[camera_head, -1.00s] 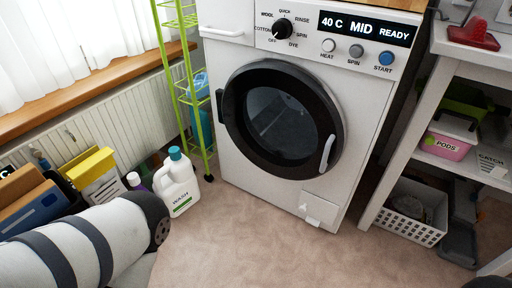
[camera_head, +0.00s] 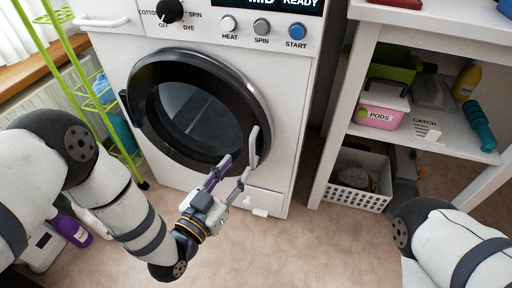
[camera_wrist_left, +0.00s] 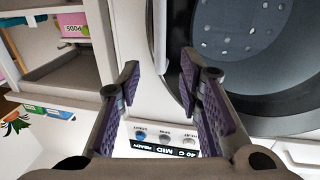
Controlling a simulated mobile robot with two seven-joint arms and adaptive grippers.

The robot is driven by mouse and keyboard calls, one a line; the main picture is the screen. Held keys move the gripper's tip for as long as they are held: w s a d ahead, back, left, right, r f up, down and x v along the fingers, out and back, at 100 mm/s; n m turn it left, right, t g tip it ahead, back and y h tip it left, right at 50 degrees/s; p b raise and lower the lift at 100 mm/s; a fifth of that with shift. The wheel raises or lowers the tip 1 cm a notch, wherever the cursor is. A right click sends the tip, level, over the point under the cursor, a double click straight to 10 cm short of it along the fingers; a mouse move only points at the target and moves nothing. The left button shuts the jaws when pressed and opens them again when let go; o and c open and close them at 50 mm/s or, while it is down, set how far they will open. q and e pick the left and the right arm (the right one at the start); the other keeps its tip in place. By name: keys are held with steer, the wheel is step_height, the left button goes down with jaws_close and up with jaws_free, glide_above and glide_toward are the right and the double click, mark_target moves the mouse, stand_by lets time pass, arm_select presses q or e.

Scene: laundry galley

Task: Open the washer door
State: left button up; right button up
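The white washer (camera_head: 300,110) stands ahead, with a round door that has a black ring (camera_head: 150,120) and dark glass (camera_head: 195,115). The door looks closed. Its pale upright handle (camera_head: 255,145) is on the door's right side. My left gripper (camera_head: 238,168) is open just below and in front of the handle, fingers pointing up at it. In the left wrist view the fingers (camera_wrist_left: 160,80) are apart, and the handle (camera_wrist_left: 160,35) shows beyond and between their tips; contact cannot be told. My right forearm shows at lower right, but its gripper is out of view.
A white shelf unit (camera_head: 338,115) stands right of the washer, holding a pink pods box (camera_head: 380,105) and a white basket (camera_head: 345,198). A green wire rack (camera_head: 60,60) stands on the left. A purple bottle (camera_head: 72,232) is on the floor at left. Carpet (camera_head: 300,245) in front is clear.

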mark_target(251, 151)
arm_select(q)
steer(key=b+x, duration=0.1)
steer(key=x, duration=0.2)
steer(key=b+x, duration=0.1)
steer(key=x, duration=0.3)
steer(key=shift+w+d+f, duration=0.2)
steer(key=shift+w+f, duration=0.05)
steer(key=shift+w+d+r, duration=0.15)
steer(key=shift+w+d, duration=0.1)
steer(key=shift+w, duration=0.3)
jaws_close()
